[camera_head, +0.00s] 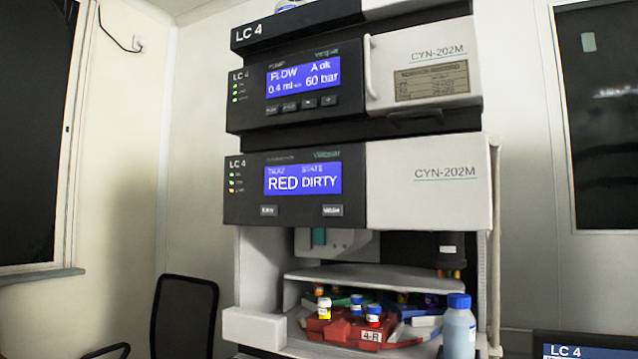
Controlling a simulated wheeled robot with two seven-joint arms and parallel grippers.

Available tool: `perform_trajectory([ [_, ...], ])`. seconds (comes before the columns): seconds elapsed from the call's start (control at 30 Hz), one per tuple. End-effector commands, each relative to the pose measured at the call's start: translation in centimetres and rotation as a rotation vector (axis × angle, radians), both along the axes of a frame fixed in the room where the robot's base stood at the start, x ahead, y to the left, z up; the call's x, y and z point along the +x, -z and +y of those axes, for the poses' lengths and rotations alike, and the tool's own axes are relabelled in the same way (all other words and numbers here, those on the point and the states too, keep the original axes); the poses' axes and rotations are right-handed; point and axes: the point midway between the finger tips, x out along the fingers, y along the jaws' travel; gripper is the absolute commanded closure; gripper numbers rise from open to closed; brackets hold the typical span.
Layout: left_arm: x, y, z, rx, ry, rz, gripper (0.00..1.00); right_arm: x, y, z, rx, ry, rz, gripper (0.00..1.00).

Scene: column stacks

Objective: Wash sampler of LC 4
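The LC 4 stack (355,120) stands in the middle of the view. Its sampler module (430,187), labelled LC 4 and CYN-202M, has a blue display (303,178) reading RED and DIRTY. Below the display are two small grey buttons: the right one (332,210) appears to read Wash, and the left one (269,211) is too small to read surely. Under the module is an open bay with a red tray (345,331) marked 4-R, holding vials with yellow, blue and red caps. Neither gripper is in view.
Above the sampler, the pump module's display (303,77) shows flow 0.4 and 60 bar. A blue-capped bottle (458,330) stands at the bay's front right. A black chair (184,318) is at the lower left. An LC 4 screen (585,349) shows at the lower right.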

Motion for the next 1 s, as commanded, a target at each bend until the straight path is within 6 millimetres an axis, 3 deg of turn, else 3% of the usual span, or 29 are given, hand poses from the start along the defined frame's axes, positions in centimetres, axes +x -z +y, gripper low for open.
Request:
perform_trajectory([
  [0.27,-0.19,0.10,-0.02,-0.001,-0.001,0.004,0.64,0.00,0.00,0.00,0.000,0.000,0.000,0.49],
  [0.4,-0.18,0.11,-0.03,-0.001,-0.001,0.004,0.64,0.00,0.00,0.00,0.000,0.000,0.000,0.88],
  [0.47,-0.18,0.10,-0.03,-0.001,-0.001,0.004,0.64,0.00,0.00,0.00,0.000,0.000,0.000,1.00],
  [1.0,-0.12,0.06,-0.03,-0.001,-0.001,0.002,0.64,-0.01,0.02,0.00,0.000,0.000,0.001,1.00],
])
